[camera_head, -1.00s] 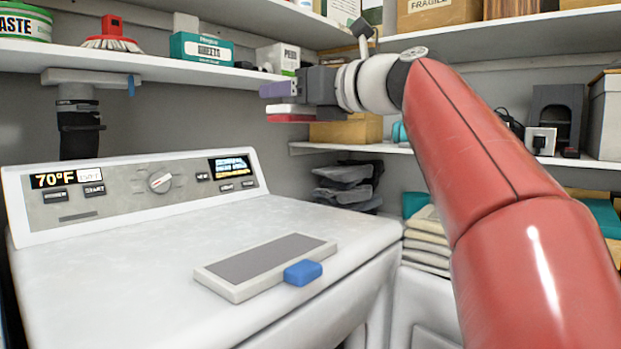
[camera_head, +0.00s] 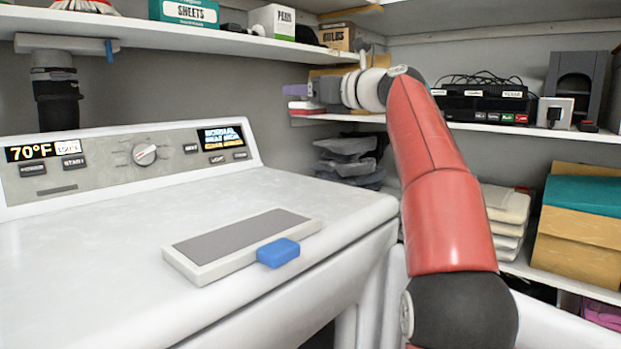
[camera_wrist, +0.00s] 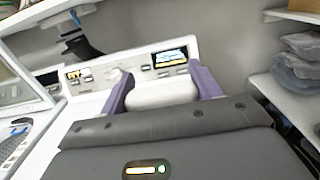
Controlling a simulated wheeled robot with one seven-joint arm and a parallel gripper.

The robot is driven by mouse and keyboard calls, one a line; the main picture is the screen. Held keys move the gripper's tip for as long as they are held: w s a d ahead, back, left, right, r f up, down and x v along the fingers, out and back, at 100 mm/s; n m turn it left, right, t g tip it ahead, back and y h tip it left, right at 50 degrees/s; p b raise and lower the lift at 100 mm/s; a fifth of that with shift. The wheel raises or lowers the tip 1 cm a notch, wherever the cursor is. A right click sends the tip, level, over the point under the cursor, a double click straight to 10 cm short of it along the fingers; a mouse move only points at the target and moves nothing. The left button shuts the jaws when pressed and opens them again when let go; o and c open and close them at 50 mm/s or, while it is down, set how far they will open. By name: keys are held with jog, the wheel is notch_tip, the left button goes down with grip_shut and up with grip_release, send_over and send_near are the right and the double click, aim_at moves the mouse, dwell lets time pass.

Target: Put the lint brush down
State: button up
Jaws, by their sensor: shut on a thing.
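My gripper (camera_head: 297,90) has purple fingers and is shut on a white thing, which I take to be the lint brush (camera_head: 301,105). In the head view its white body has a red underside and shows just below the fingers, in front of the back shelf. In the wrist view the lint brush (camera_wrist: 163,92) is a pale rounded block between the two fingers. Its lower part is hidden by the dark gripper body. It is held in the air, with the machine's control panel (camera_wrist: 150,62) behind it.
A white machine (camera_head: 80,250) has a wide, mostly bare top. A flat grey-and-white panel with a blue tab (camera_head: 278,252) lies near its front edge. A loaded upper shelf (camera_head: 200,40) runs above it. Folded grey cloths (camera_head: 345,150) and side shelves (camera_head: 520,127) stand at the right.

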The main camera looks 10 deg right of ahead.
notch_tip(320, 180, down, 17)
jog(key=b, duration=1)
jog(key=shift+f, duration=0.1)
jog(key=shift+f, duration=0.2)
jog(key=o, duration=1.1)
jog(key=shift+r, duration=0.1)
jog(key=shift+s+r, duration=0.1)
jog(key=shift+r, duration=0.05)
jog(key=v, duration=1.2)
jog(key=shift+b, duration=0.35)
